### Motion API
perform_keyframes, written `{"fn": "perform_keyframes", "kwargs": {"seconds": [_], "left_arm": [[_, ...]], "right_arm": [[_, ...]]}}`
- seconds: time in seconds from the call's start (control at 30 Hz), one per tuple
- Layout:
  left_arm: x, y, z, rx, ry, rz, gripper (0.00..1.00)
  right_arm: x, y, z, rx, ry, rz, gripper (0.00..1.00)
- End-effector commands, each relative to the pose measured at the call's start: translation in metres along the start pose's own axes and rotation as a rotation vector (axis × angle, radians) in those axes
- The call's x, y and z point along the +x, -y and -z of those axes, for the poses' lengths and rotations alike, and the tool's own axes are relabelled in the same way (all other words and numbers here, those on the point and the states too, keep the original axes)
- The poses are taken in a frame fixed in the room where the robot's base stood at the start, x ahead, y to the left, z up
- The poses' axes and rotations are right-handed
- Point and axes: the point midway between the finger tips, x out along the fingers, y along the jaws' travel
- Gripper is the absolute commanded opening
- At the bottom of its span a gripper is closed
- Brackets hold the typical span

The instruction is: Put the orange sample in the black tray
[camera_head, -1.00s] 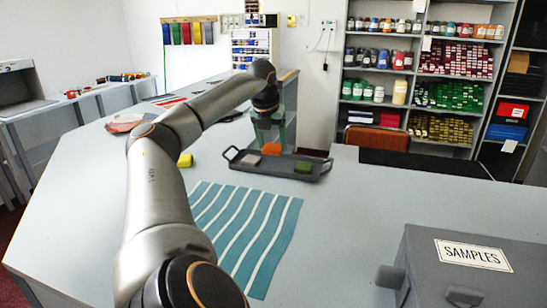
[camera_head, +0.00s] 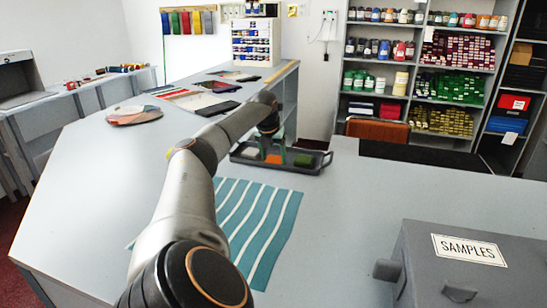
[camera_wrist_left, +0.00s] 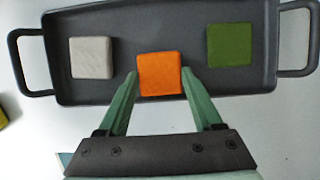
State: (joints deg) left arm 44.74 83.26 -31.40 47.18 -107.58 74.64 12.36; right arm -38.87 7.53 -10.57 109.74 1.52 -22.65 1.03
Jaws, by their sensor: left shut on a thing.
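The orange sample (camera_wrist_left: 160,75) is a small square block between my left gripper's fingertips; it also shows in the head view (camera_head: 273,159). My left gripper (camera_wrist_left: 160,82) is shut on it, with a green finger on either side; in the head view the gripper (camera_head: 274,148) reaches down over the tray. The black tray (camera_wrist_left: 130,119) has a handle at each end and shows in the head view (camera_head: 316,171). The orange sample is low over the tray, between the other two samples; I cannot tell whether it touches the tray floor. My right gripper is out of view.
A pale grey sample (camera_wrist_left: 92,58) and a green sample (camera_wrist_left: 230,45) lie in the tray, left and right of the orange one. A yellow thing (camera_wrist_left: 2,117) shows at the wrist view's left edge. A striped teal cloth (camera_head: 262,225) and a SAMPLES box (camera_head: 455,270) are nearer.

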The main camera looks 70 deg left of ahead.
Motion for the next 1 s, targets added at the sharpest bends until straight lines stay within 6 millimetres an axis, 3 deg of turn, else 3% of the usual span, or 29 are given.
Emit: {"fn": "perform_keyframes", "kwargs": {"seconds": [0.27,0.3,0.5,0.8,1.0], "left_arm": [[0.002,0.000,0.001,-0.001,0.001,0.001,0.07],[0.001,0.000,0.000,-0.001,0.001,0.002,0.71],[0.001,0.001,0.000,-0.001,0.001,0.002,0.94],[-0.001,0.001,0.000,-0.001,0.002,0.002,0.97],[-0.023,-0.001,-0.002,0.002,0.005,0.000,0.97]], "right_arm": [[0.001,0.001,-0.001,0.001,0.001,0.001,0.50],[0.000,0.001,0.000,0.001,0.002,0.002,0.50],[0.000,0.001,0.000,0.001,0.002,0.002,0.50],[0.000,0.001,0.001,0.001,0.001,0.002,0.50],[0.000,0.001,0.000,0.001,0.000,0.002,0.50]]}}
